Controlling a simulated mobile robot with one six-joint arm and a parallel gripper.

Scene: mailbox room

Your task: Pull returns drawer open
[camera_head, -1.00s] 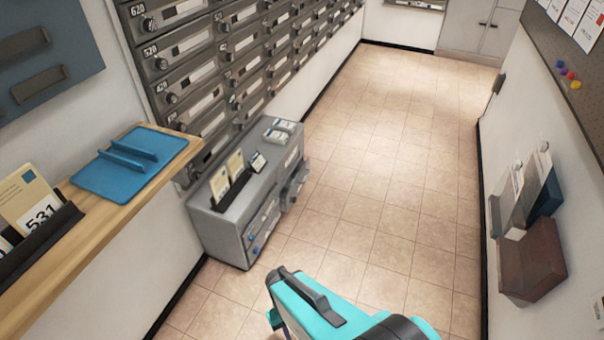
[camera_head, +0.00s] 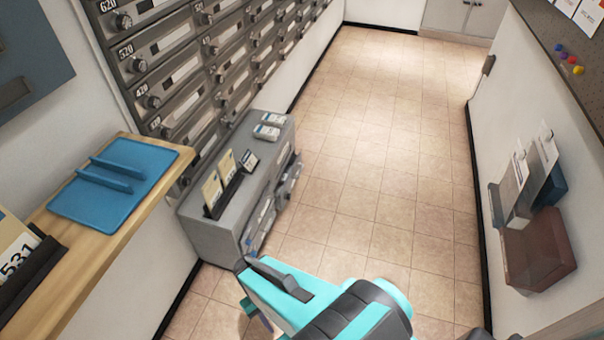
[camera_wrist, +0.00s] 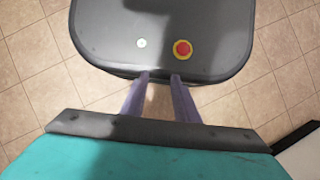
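A low grey cabinet (camera_head: 205,235) stands against the left wall under the mailboxes. Its drawer fronts (camera_head: 262,222) face right toward the aisle and are seen at a steep angle. I cannot read any drawer label, and my arm hides part of the cabinet's lower front. My gripper (camera_wrist: 160,98) shows in the wrist view with its two purple-grey fingers apart and nothing between them. It points down over my own base. In the head view my teal arm is in front of the cabinet, and the gripper is mostly hidden.
Card holders and small boxes (camera_head: 268,132) stand on the cabinet top. A wooden shelf (camera_head: 115,235) with a blue tray (camera_head: 118,180) juts out at left. A brown wall holder (camera_head: 540,250) hangs at right. The tiled aisle (camera_head: 385,150) is clear.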

